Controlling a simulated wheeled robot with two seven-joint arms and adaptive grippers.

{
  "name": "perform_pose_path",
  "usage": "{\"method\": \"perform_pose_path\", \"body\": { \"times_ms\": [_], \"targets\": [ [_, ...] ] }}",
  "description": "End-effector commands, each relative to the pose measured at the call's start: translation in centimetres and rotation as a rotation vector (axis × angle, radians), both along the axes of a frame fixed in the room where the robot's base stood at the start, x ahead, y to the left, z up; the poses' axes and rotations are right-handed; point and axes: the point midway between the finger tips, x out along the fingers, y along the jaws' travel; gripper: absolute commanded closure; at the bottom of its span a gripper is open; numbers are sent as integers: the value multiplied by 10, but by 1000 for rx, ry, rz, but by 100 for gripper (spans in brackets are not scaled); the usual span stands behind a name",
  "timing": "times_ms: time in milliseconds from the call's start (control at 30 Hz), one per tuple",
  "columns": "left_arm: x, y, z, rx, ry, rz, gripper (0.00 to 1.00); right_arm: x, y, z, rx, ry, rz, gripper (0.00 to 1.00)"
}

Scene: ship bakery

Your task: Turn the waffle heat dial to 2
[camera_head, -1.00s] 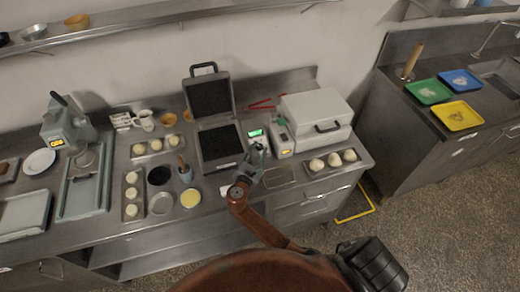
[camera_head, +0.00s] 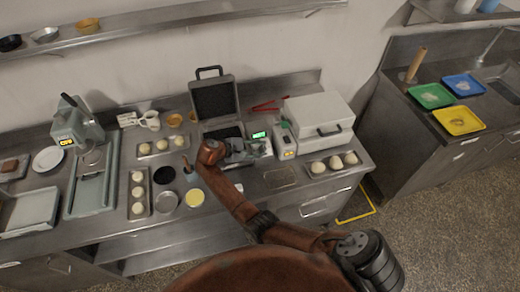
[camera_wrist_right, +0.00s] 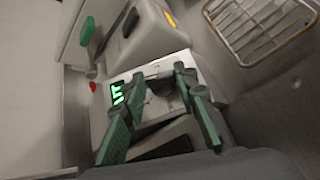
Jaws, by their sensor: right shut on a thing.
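The waffle iron (camera_head: 213,99) stands open on the steel counter, with dark plates and a raised lid. At its right side is a pale control panel with a lit green display (camera_head: 259,135), which also shows in the wrist view (camera_wrist_right: 117,93); its digits are not legible. The dark heat dial (camera_wrist_right: 163,86) sits on this panel beside the display. My right gripper (camera_wrist_right: 160,74) has its two green-grey fingers around the dial, shut on it. In the head view the right gripper (camera_head: 247,148) covers the dial, and its setting cannot be read. My left gripper is not in view.
A wire rack (camera_head: 279,178) lies at the front. Dough trays and bowls (camera_head: 166,202) stand to the left.

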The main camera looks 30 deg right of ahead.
Motion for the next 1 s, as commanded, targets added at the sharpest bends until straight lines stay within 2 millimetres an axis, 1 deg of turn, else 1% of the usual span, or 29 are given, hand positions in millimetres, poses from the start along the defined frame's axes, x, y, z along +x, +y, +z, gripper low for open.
{"method": "perform_pose_path", "body": {
  "times_ms": [33,400,700,1000],
  "targets": [
    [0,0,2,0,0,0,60,1,-2,3,21,-5,-37,97],
    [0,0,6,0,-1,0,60,3,-4,4,158,-38,-240,97],
    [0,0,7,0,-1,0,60,3,-5,3,204,-48,-309,97],
    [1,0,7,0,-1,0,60,3,-5,2,211,-49,-319,97]
  ]
}}
